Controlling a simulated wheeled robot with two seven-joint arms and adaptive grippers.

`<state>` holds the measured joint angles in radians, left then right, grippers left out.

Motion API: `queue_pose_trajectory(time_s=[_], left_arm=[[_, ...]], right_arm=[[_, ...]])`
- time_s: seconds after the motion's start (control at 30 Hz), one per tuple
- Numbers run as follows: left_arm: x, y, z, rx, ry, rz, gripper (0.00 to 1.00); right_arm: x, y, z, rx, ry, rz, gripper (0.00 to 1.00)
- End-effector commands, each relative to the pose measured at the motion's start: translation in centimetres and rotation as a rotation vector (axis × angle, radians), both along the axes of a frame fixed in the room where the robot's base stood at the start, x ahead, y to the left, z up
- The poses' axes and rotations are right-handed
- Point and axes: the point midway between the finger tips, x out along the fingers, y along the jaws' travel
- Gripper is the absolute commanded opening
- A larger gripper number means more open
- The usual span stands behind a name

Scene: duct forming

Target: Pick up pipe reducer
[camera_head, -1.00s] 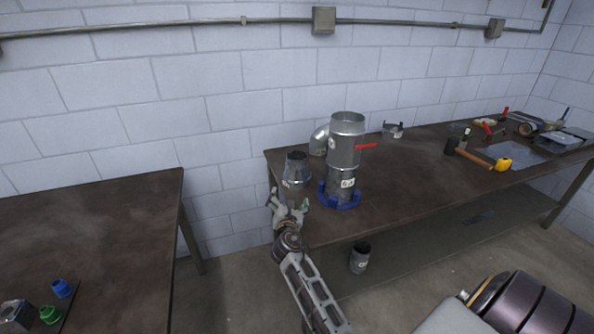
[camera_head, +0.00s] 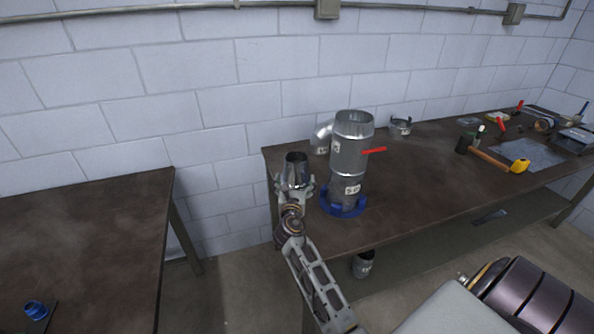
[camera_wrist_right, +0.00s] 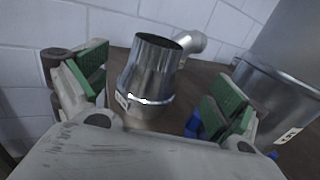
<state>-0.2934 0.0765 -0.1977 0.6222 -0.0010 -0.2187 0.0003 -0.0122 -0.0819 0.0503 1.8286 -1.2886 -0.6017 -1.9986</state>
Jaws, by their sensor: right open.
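The pipe reducer (camera_head: 296,170) is a shiny metal piece with a narrower open top and a wider lower part. It stands upright near the left end of the workbench. In the right wrist view the reducer (camera_wrist_right: 152,75) is between and beyond the green-padded fingers. My right gripper (camera_head: 295,187) is open around its near side, with a finger to each side; it also shows in the right wrist view (camera_wrist_right: 160,95). I cannot tell whether either finger touches the reducer. My left gripper is not in view.
A tall metal duct (camera_head: 349,150) with a red handle stands in a blue base (camera_head: 343,206) close to the reducer's right. A metal elbow (camera_head: 321,138) is behind. A hammer (camera_head: 490,158) lies farther right on the workbench (camera_head: 420,185). Another pipe piece (camera_head: 363,264) is below.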

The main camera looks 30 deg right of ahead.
Motion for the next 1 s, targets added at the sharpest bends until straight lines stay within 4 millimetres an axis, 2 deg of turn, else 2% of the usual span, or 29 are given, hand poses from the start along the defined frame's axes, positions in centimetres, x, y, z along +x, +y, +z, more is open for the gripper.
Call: queue_pose_trajectory(time_s=[0.13,0.5,0.67,1.0], left_arm=[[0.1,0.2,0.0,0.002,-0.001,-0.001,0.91],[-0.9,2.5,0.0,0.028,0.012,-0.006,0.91],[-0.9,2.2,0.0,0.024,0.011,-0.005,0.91],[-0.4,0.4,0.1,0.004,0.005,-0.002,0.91]], right_arm=[[0.0,0.0,0.0,-0.006,0.005,-0.001,0.96],[0.1,-0.1,0.0,-0.006,0.004,0.000,0.96],[0.7,-0.5,0.1,-0.007,0.002,0.000,0.96],[3.2,-2.3,0.0,-0.007,0.004,-0.001,0.96]])
